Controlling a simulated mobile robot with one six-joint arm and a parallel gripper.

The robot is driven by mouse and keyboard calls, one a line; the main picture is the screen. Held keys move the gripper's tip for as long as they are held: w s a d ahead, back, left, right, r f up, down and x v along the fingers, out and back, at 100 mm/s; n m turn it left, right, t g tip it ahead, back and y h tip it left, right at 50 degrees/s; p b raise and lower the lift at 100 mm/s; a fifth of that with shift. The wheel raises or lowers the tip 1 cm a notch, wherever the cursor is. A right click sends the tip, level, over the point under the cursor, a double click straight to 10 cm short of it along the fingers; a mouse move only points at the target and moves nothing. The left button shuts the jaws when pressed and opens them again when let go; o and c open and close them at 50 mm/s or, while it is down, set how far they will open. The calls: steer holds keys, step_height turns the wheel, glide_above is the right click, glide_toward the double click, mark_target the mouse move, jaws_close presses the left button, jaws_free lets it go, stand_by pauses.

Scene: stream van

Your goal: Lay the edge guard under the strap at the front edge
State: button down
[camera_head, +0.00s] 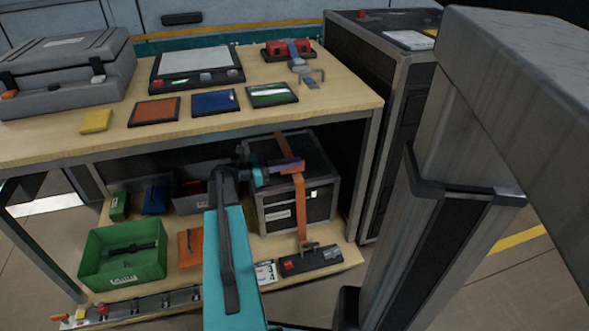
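An orange strap (300,205) runs over the top of a black case (322,205) with metal edges and down its front face to a buckle or hook near the shelf. The case stands on the lower shelf under the bench. My gripper (268,172) is at the top front edge of the case, just left of the strap. A dark purple piece (286,165), apparently the edge guard, lies between the gripper's tip and the strap, at the front edge. It seems to be held in the gripper. I cannot tell whether it is under the strap or only against it.
The wooden benchtop (340,95) is close above the case. A green bin (125,255) and a grey bin stand left on the lower shelf. A black box with red parts (311,261) lies in front of the case. A tall cabinet stands right.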

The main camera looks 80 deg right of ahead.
mark_target(295, 170)
steer(key=shift+d, duration=0.1)
steer(key=shift+s+d, duration=0.1)
steer(key=shift+d, duration=0.05)
steer(key=f+b, duration=0.2)
steer(key=f, duration=0.1)
steer(key=shift+s+d, duration=0.2)
steer(key=shift+d, duration=0.2)
steer(key=shift+f, duration=0.25)
steer(key=shift+f, duration=0.1)
steer(key=c, duration=2)
jaws_free()
